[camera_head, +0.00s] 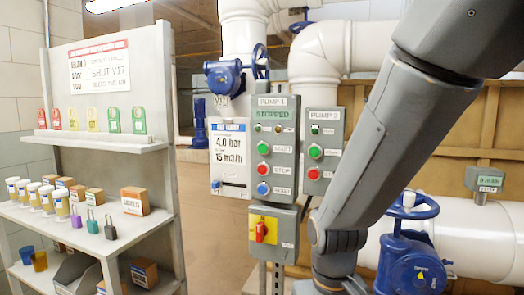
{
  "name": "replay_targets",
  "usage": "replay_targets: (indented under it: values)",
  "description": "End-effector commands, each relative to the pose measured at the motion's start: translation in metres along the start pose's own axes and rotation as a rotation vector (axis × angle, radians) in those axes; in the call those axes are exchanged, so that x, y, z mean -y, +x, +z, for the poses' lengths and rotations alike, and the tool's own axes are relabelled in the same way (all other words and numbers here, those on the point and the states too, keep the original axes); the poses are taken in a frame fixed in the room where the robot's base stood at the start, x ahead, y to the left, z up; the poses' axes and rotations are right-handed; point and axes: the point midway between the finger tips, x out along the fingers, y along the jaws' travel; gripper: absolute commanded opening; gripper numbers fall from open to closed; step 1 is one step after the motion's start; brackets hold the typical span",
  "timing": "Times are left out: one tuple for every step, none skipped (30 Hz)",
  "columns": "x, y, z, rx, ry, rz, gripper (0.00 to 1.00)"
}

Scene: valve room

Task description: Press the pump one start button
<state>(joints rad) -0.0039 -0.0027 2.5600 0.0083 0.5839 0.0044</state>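The pump 1 panel (284,155) is a grey box on a stand near the middle of the head view, with a green display (272,115) reading STOPPED. Its green button (263,149) has a label that appears to read START. A red button (263,168) and a blue button (263,188) are below it. My grey arm crosses the right half of the view, just right of the panels. My gripper is outside the picture, so its state and its distance from the button do not show.
The pump 2 panel (325,150), with its own green and red buttons, is close on the right, beside my arm. Below pump 1 is a red switch on a yellow plate (263,230). A white gauge board (230,158) adjoins it. Blue valves (410,265) and shelves (80,215) flank the area.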

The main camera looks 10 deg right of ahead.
Motion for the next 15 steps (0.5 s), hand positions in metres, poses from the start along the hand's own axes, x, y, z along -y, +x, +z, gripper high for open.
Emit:
replay_targets:
  values:
    - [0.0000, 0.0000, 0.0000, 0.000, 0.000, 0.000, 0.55]
    - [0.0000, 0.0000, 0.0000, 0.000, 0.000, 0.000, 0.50]
    - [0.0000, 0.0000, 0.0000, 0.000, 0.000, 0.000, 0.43]
    - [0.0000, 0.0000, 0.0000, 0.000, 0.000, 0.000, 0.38]
    - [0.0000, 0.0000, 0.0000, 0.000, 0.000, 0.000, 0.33]
    - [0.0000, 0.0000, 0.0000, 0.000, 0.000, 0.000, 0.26]
    - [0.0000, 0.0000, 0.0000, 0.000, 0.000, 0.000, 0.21]
    - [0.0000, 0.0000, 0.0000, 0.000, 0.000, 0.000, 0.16]
    - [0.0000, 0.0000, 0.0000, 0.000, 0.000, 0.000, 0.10]
    - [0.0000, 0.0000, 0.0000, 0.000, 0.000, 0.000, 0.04]
    - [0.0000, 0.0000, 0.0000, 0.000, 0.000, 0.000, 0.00]
    - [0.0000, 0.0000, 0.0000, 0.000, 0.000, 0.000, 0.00]
    - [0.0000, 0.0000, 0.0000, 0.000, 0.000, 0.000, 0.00]
    - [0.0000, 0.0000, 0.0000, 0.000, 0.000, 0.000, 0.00]
    - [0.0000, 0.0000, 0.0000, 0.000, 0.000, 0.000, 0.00]
